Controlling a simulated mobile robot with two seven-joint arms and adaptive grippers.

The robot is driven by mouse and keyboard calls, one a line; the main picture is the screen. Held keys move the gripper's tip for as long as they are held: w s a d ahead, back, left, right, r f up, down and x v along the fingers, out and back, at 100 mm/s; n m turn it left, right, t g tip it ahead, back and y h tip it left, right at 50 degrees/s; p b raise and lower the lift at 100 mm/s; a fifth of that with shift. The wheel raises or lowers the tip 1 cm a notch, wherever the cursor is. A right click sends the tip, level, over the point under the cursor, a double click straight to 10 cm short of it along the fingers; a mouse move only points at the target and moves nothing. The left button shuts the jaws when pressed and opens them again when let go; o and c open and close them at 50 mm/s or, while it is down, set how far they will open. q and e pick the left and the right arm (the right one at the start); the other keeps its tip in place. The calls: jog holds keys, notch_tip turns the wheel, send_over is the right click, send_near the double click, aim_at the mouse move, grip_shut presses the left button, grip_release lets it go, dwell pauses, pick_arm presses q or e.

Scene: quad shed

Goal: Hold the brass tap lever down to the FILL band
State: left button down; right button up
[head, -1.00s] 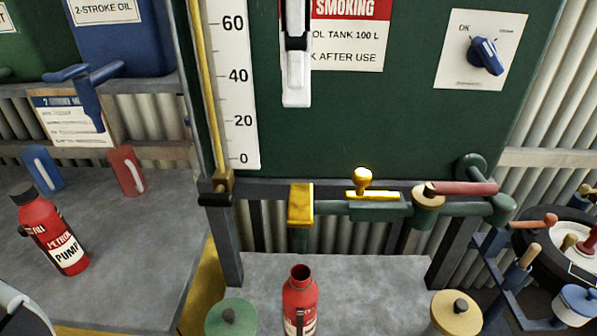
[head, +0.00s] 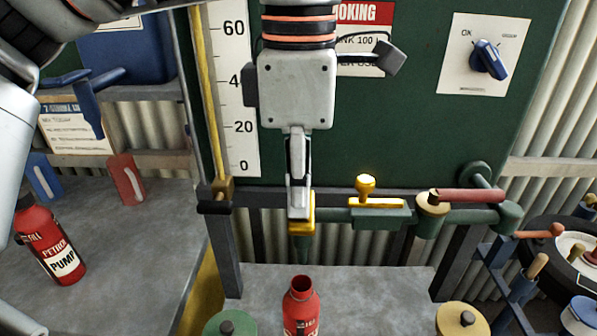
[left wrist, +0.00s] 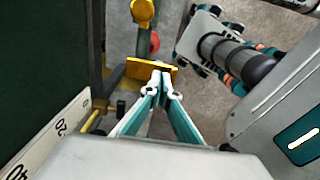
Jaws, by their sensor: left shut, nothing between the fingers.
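The brass-yellow tap lever (head: 309,226) is a blocky paddle at the left end of the green pipe, above a short spout. It also shows as a yellow plate in the left wrist view (left wrist: 138,68). My left gripper (head: 298,214) is shut and empty, pointing down. Its fingertips overlap the lever in the head view and meet at the plate's edge in the left wrist view (left wrist: 160,76). I cannot tell whether they press on it. A FILL band cannot be made out. An open red bottle (head: 301,310) stands upright below the spout.
A brass knob (head: 366,187) and a red-handled valve (head: 466,195) sit along the pipe to the right. The green tank (head: 400,130) with its scale (head: 236,100) rises behind. Green (head: 230,325) and yellow (head: 462,318) lids flank the bottle.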

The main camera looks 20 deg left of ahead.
aim_at(298, 220)
dwell(0.3)
pick_arm(q)
jog(key=shift+f, duration=0.15)
jog(key=f+t+b, duration=0.1)
jog(key=t+b, duration=0.1)
jog(key=s+f+t+y+b, duration=0.1)
jog(key=b, duration=0.1)
jog(key=shift+d+f+t, duration=0.1)
jog(key=shift+d+t, duration=0.05)
jog(key=shift+t, duration=0.25)
jog(key=shift+s+f, duration=0.1)
jog(key=shift+f, duration=0.05)
dwell(6.6)
